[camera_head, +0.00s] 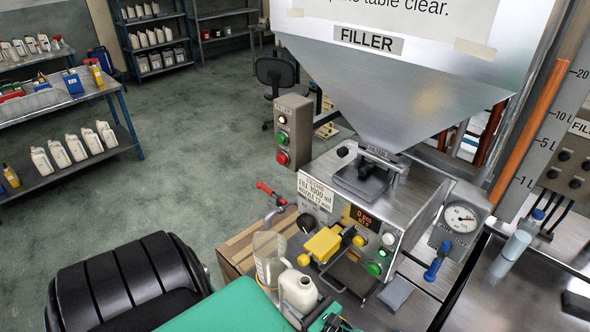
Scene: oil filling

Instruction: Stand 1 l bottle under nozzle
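A white bottle (299,291) with an open-looking neck stands upright at the lower middle, in front of the filler machine (380,210). It is close beside a clear measuring jug (268,262). A yellow block (322,244) sticks out of the machine's front, behind and slightly right of the bottle. A dark flat plate (352,275) lies below that block. I cannot make out the nozzle tip clearly, and the bottle appears in front of the plate.
A tap with a red handle (270,192) is above the jug. A teal surface (235,308) and a black padded shape (125,283) fill the lower left. A gauge (459,217) is at the machine's right. More white bottles (76,148) stand on the left bench's lower shelf.

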